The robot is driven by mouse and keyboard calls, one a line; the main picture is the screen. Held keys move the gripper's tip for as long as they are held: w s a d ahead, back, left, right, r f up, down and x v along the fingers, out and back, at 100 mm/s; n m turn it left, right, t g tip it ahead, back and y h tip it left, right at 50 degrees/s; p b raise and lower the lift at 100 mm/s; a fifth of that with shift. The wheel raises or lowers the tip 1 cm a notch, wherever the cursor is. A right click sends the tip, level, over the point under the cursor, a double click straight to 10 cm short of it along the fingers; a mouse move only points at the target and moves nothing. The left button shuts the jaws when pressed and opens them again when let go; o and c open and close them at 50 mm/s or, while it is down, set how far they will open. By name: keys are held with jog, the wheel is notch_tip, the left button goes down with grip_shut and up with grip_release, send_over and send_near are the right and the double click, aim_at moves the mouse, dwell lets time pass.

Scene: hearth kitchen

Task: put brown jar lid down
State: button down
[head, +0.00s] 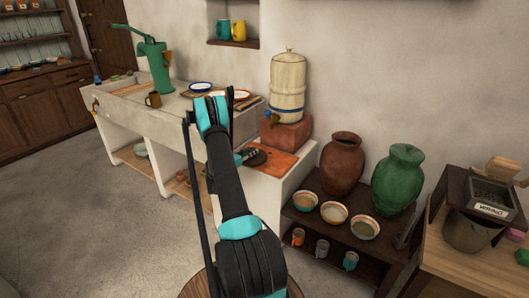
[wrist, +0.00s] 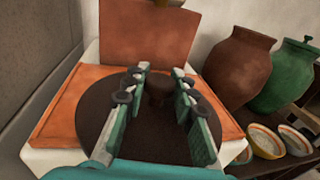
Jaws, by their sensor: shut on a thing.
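The brown jar lid (wrist: 95,118) is a dark round disc with a knob in the middle. In the wrist view my gripper (wrist: 158,88) is shut on the knob, one finger on each side. The lid is over the orange tiled top (wrist: 55,110) of a white block; I cannot tell whether it touches. In the head view my gripper (head: 250,156) is at the left part of that orange top (head: 284,163), and my arm hides part of it. The brown jar (head: 342,165) stands open-mouthed on the dark shelf to the right.
A water dispenser (head: 288,88) stands on a brick-red block (head: 286,134) behind the orange top. A green jar (head: 397,182) and several bowls (head: 333,212) share the dark shelf, with mugs (head: 322,250) below. The stone sink counter (head: 180,115) is to the left.

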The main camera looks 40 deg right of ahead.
jog(key=x, duration=0.8)
jog(key=shift+d+r, duration=0.25)
jog(key=shift+d, duration=0.15)
jog(key=shift+w+d, duration=0.1)
jog(key=shift+d, duration=0.45)
jog(key=shift+a+f, duration=0.2)
jog(key=shift+f, duration=1.55)
jog(key=shift+f, duration=0.1)
jog(key=c, duration=1.2)
grip_release()
